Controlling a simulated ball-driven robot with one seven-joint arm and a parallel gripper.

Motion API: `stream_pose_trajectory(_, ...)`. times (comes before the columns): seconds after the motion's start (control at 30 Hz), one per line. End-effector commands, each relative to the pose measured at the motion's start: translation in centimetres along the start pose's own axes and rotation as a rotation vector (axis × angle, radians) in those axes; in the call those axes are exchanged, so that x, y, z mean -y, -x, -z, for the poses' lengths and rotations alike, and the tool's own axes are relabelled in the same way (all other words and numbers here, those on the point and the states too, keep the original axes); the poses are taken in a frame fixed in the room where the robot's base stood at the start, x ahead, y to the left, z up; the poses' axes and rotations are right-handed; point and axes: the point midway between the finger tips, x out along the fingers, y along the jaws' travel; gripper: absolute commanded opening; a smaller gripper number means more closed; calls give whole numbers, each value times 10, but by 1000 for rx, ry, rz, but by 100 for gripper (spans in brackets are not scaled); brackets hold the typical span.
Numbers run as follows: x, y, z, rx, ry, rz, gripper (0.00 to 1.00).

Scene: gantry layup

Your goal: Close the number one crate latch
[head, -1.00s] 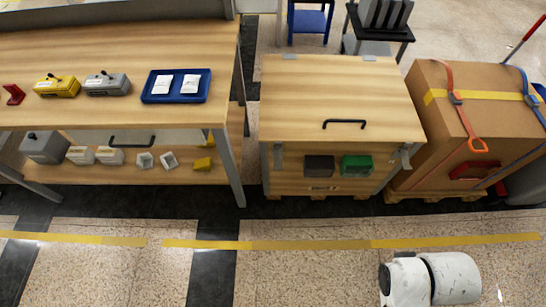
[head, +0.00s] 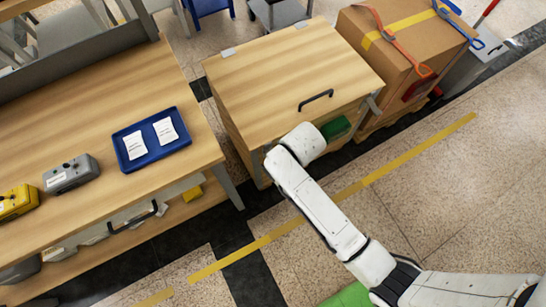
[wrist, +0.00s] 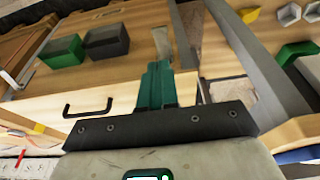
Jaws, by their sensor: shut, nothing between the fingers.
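The wooden crate (head: 285,75) stands with its lid down and a black handle on top; no number is readable on it. A grey metal latch strip (wrist: 161,40) shows on the crate's front face in the wrist view, just beyond my teal fingertips. My gripper (wrist: 156,68) is shut and empty, pointing at that strip; I cannot tell whether it touches. In the head view my white arm hides the gripper and the near-left front of the crate. Another metal latch (head: 372,103) shows at the crate's right front corner.
A green box (head: 336,128) and a dark box (wrist: 106,42) are on the crate's front. A workbench (head: 105,110) with a blue tray (head: 128,156) stands left. A strapped carton (head: 385,50) stands right.

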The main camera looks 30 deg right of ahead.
Motion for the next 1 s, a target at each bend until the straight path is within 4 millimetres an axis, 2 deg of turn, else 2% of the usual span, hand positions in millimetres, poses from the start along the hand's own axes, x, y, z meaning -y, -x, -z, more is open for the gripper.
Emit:
stream_pose_trajectory(0.17, 0, -1, 0, 0, 0, 0, 0)
stream_pose_trajectory(0.33, 0, -16, 0, 2, 0, 0, 0)
stream_pose_trajectory(0.8, 0, -99, 0, 3, 1, 0, 0)
stream_pose_trajectory(1.0, 0, -125, 0, 1, 1, 0, 0)
